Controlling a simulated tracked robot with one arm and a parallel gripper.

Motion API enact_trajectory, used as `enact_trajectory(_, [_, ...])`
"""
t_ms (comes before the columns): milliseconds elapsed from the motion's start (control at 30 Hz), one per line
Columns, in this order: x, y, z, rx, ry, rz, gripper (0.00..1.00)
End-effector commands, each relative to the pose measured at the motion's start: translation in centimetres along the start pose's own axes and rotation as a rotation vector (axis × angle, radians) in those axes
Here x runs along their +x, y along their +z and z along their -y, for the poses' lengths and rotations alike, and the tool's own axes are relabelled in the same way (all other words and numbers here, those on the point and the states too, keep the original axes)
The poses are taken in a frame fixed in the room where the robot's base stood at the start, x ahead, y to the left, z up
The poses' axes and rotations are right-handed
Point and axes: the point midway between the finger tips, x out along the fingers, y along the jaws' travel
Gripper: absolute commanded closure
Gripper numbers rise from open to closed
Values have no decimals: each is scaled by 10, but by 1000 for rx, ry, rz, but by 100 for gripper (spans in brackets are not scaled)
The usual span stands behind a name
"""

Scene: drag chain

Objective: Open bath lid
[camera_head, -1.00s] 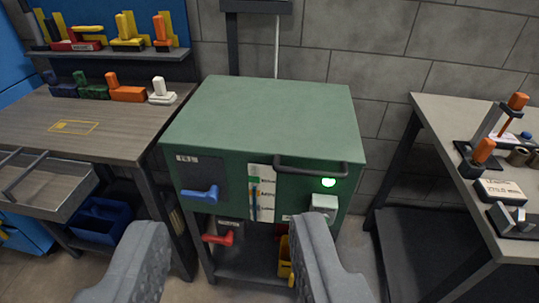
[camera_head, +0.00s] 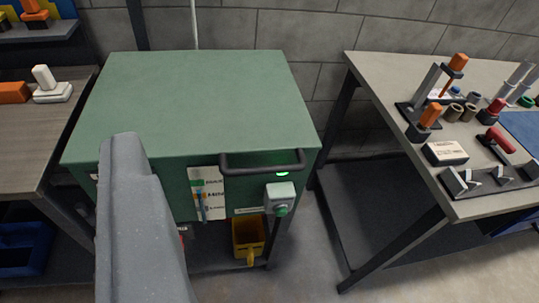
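The bath is a green box-shaped cabinet with a flat green lid (camera_head: 200,105) on top, in the middle left. The lid lies flat and looks shut. A dark bar handle (camera_head: 262,168) runs across the upper front edge, right of centre. One grey finger of my gripper (camera_head: 140,225) rises from the bottom edge in front of the cabinet's left front. It overlaps the lid's front left corner in the picture, left of the handle, and appears apart from the handle. The other finger is not distinguishable, so the opening cannot be judged.
A green light (camera_head: 283,174) and a grey switch box (camera_head: 280,198) sit below the handle. A yellow bin (camera_head: 248,236) stands underneath. A workbench (camera_head: 390,90) with tools stands at right, a wooden table (camera_head: 50,115) at left. Bare floor lies between cabinet and right bench.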

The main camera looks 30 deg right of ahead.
Motion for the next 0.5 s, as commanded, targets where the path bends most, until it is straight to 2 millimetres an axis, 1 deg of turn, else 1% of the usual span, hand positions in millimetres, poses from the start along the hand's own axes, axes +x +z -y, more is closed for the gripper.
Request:
enact_trajectory(167, [0,0,0,1,0,0,62])
enact_trajectory(267, [8,3,-4,26,3,3,62])
enact_trajectory(333, [23,11,-13,81,8,6,62])
enact_trajectory(367, [32,16,-20,117,12,9,62])
enact_trajectory(433, [59,32,-38,226,24,11,62])
enact_trajectory(500, [88,55,-58,367,39,9,62])
